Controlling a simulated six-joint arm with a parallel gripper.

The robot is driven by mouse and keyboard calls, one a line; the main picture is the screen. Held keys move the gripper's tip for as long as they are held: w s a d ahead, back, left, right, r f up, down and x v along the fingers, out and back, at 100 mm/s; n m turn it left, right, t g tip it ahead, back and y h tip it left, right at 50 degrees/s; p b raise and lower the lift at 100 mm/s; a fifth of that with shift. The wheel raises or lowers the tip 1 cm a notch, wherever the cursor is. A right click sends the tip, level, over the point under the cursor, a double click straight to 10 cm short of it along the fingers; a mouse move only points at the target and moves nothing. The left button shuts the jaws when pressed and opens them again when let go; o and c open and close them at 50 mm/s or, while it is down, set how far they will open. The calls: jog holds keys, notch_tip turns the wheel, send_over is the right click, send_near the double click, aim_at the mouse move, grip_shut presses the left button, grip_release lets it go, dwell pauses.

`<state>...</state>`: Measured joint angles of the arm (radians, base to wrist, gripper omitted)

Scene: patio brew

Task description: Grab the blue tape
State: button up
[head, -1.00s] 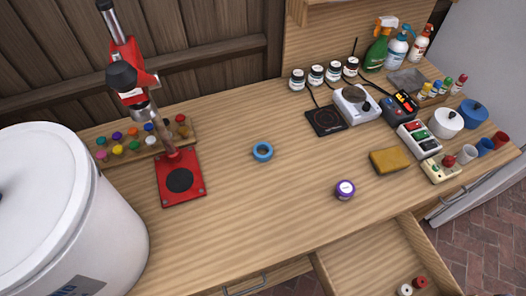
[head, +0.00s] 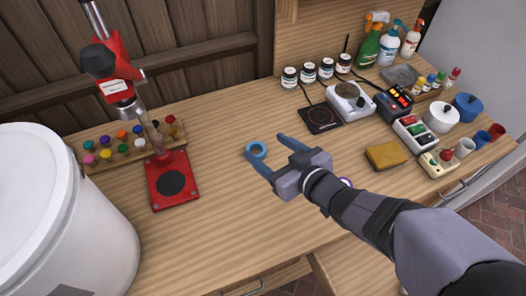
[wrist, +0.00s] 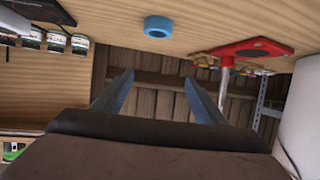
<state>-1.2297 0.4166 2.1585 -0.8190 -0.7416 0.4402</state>
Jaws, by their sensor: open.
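The blue tape (head: 256,151) is a small ring lying flat on the wooden workbench, left of the bench's middle. It also shows near the top of the wrist view (wrist: 158,27). My gripper (head: 264,155) has two blue fingers spread apart. In the head view the tape appears by the fingertips, between their ends. In the wrist view the tape is beyond the fingertips, with nothing between the fingers. I cannot tell the gripper's exact height above the bench.
A red press stand (head: 172,181) and a rack of coloured bottles (head: 108,153) stand to the left. A black hot plate (head: 321,118) and a yellow sponge (head: 386,155) are to the right. A purple-lidded jar is mostly hidden behind my arm. Bare bench (head: 225,220) lies in front.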

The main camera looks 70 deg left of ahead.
send_near(253, 147)
jog(key=shift+p+x, duration=1.2)
jog(key=shift+x, duration=1.8)
jog(key=shift+s+r, duration=0.1)
jog(key=c, duration=1.1)
